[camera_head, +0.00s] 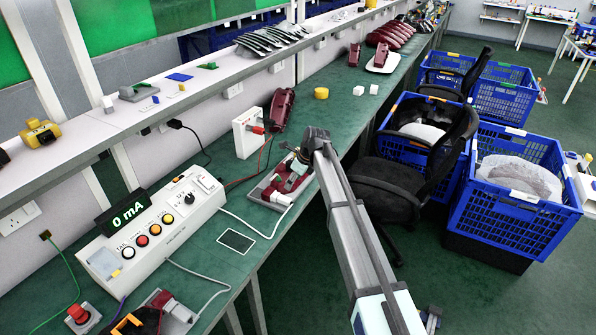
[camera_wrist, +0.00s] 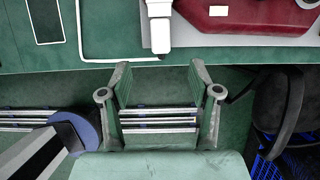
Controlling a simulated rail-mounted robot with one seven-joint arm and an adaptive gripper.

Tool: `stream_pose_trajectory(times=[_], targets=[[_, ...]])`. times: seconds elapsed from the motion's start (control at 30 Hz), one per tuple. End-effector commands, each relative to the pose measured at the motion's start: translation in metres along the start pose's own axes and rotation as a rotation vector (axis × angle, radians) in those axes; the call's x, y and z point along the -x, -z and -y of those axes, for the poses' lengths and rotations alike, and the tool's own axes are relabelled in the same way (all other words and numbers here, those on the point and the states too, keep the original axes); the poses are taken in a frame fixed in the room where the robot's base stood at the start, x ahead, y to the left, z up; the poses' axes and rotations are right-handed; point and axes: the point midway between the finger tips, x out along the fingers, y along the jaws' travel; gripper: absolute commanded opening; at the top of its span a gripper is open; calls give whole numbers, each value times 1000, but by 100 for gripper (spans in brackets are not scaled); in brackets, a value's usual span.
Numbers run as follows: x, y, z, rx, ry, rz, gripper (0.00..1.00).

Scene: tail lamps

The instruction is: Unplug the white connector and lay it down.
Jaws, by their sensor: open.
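The white connector (camera_wrist: 159,32) is in the upper middle of the wrist view. In the head view it shows as a small white piece (camera_head: 278,198) at the near end of a dark red tail lamp (camera_head: 290,178), with a white cable by it. The lamp's red body (camera_wrist: 250,18) is to the right of the connector in the wrist view. I cannot tell how deep the connector sits. My gripper (camera_wrist: 160,82) is open and empty, its fingers apart below the connector in the picture. In the head view my gripper (camera_head: 297,154) is over the lamp's far end, partly hidden.
A white test box (camera_head: 165,220) reading "0 mA" stands left on the green bench. A white block with red plugs (camera_head: 248,133) and another red lamp (camera_head: 283,107) stand behind. A chair (camera_head: 415,165) and blue crates (camera_head: 525,190) are right.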

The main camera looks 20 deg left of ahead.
Motion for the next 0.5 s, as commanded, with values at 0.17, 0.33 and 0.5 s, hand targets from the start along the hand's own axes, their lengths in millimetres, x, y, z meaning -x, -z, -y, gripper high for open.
stream_pose_trajectory(times=[0.17,0.33,0.5], targets=[[-32,-2,0,1,-2,-2,62],[-62,-2,1,1,-1,-1,62],[-88,-1,1,1,-1,-1,62]])
